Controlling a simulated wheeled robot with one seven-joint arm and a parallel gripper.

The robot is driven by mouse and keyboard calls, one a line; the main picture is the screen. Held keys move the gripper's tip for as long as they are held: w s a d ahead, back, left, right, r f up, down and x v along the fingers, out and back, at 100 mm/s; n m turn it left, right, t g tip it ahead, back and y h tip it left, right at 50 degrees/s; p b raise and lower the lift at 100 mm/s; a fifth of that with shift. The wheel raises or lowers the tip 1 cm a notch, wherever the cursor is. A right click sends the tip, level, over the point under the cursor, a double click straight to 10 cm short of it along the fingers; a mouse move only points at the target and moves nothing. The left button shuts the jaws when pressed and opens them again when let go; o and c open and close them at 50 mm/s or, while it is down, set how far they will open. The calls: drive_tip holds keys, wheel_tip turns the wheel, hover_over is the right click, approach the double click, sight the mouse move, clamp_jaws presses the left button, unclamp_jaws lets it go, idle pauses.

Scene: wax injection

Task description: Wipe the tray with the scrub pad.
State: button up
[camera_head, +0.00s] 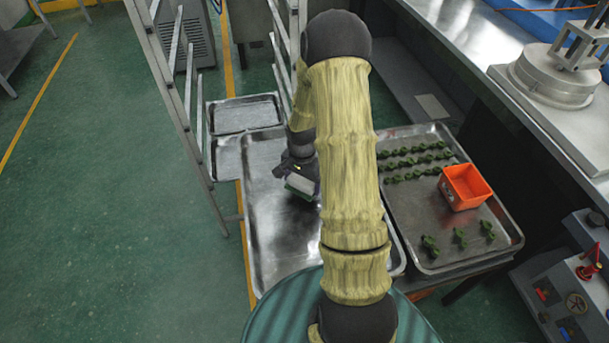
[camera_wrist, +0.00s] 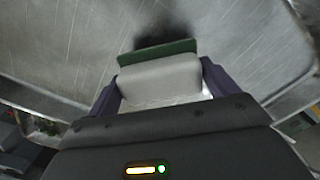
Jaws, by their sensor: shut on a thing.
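The scrub pad has a pale block and a green face. In the wrist view the pad (camera_wrist: 160,78) sits between the two purple fingers of my gripper (camera_wrist: 160,92), which is shut on it. The green side faces the metal tray (camera_wrist: 240,50), with a dark shadow beside it; I cannot tell whether it touches. In the head view the pad (camera_head: 300,185) shows below my gripper (camera_head: 301,178), over the middle of the empty tray (camera_head: 262,235). My arm hides the tray's right part.
To the right, another tray (camera_head: 400,215) holds rows of small green pieces and an orange bin (camera_head: 464,187). A metal rack (camera_head: 185,100) with trays stands at the left. A steel counter with a round metal machine (camera_head: 557,78) is at the upper right.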

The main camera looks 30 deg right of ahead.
drive_tip(key=r+p, duration=0.2)
drive_tip(key=r, duration=0.1)
drive_tip(key=shift+w+r, duration=0.2)
drive_tip(key=shift+r, duration=0.05)
drive_tip(key=shift+r+p, duration=0.2)
drive_tip(key=shift+p, duration=0.1)
drive_tip(key=shift+s+d+r, duration=0.15)
drive_tip(key=shift+s, duration=0.05)
drive_tip(key=shift+a, duration=0.2)
